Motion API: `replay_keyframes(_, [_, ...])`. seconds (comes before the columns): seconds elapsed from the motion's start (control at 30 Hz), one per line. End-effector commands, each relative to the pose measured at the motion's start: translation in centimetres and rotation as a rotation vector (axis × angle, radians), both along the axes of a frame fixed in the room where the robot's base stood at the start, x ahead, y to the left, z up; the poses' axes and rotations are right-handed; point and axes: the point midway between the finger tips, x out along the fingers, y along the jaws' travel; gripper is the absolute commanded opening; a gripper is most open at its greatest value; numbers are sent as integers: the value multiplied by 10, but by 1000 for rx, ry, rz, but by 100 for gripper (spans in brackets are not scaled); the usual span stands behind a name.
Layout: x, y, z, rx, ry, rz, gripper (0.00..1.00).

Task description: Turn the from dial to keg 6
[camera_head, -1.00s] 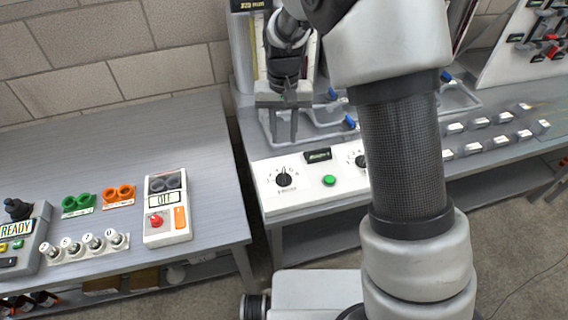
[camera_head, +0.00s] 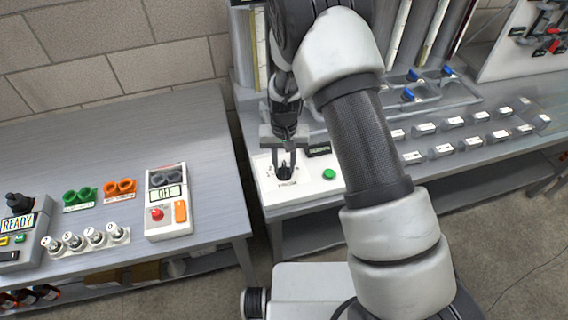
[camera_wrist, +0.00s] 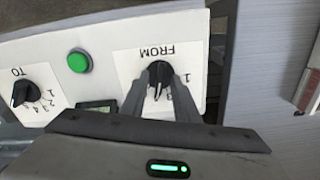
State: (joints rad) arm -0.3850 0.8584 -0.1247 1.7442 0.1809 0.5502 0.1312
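The FROM dial is a black knob on a white numbered plate; it shows in the wrist view (camera_wrist: 160,74) and at the left end of the white panel in the head view (camera_head: 285,172). Its white mark points toward the lower side in the wrist view. My fingers hide most of the numbers, so I cannot read the setting. My gripper (camera_head: 284,160) points down over the dial, fingers apart, one on each side of the knob. In the wrist view the fingertips (camera_wrist: 161,92) are close to the knob; contact is unclear.
A green button (camera_wrist: 78,62) and the TO dial (camera_wrist: 22,93) are on the same panel (camera_head: 311,186). A small dark display (camera_head: 319,149) sits behind the button. Blue-handled valves and trays stand farther back. The left table (camera_head: 215,150) holds a switch box (camera_head: 168,226).

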Motion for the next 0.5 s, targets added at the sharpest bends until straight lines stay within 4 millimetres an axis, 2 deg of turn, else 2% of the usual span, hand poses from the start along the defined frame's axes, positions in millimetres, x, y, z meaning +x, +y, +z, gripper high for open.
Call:
replay_keyframes(0.17, [0,0,0,0,0,0,28])
replay_keyframes(0.33, [0,0,0,0,0,0,1])
replay_keyframes(0.5, [0,0,0,0,0,-1,0])
